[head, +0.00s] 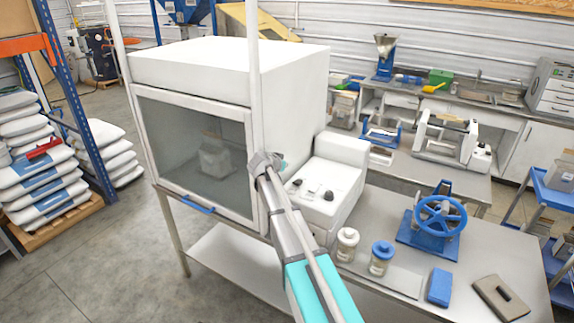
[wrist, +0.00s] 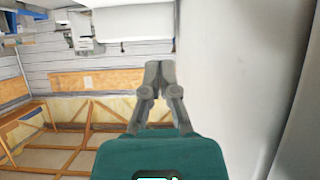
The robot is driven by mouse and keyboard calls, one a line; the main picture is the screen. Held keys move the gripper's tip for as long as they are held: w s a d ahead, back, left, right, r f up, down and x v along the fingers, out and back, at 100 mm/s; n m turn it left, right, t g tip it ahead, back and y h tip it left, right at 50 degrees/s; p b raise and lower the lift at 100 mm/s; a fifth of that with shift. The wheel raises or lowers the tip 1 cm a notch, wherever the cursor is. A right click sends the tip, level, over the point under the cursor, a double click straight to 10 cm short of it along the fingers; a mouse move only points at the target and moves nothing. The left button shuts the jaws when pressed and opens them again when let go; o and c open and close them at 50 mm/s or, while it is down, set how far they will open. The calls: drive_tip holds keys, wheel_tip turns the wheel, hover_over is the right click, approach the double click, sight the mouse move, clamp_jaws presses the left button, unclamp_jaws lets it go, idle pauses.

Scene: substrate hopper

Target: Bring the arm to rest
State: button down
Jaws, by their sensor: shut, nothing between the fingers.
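My arm reaches up from the bottom of the head view, with a teal link and grey links. My gripper is at its far end, by the right front edge of a white cabinet (head: 290,85) with a glass front. In the wrist view my gripper (wrist: 160,68) shows grey fingers drawn together, with nothing between them. A pale, smooth surface fills the right side of the wrist view, close beside the fingers. In the head view I cannot tell whether the gripper touches the cabinet.
A white unit with knobs (head: 335,170) stands right of the arm. Two jars (head: 347,245) (head: 381,258), a blue handwheel device (head: 438,215), a blue block (head: 439,287) and a brown plate (head: 499,298) are on the bench. Stacked sacks (head: 40,190) are at left. The floor (head: 110,260) before the cabinet is clear.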

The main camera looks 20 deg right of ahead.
drive_tip(key=s+a+f+n+g+y+b, duration=0.2)
drive_tip(key=s+a+f+n+y, duration=0.1)
drive_tip(key=s, duration=0.9)
drive_tip(key=s+a+f+n+g+y+b, duration=0.3)
drive_tip(key=s+f, duration=0.5)
drive_tip(key=s, duration=0.5)
drive_tip(key=s+a+f+n+g+y+b, duration=0.2)
drive_tip(key=s+a+f, duration=0.3)
drive_tip(key=s, duration=0.7)
drive_tip(key=shift+s+a+f+n+g+y+b, duration=0.35)
drive_tip(key=shift+f+n+g+y, duration=0.2)
drive_tip(key=shift+n, duration=0.25)
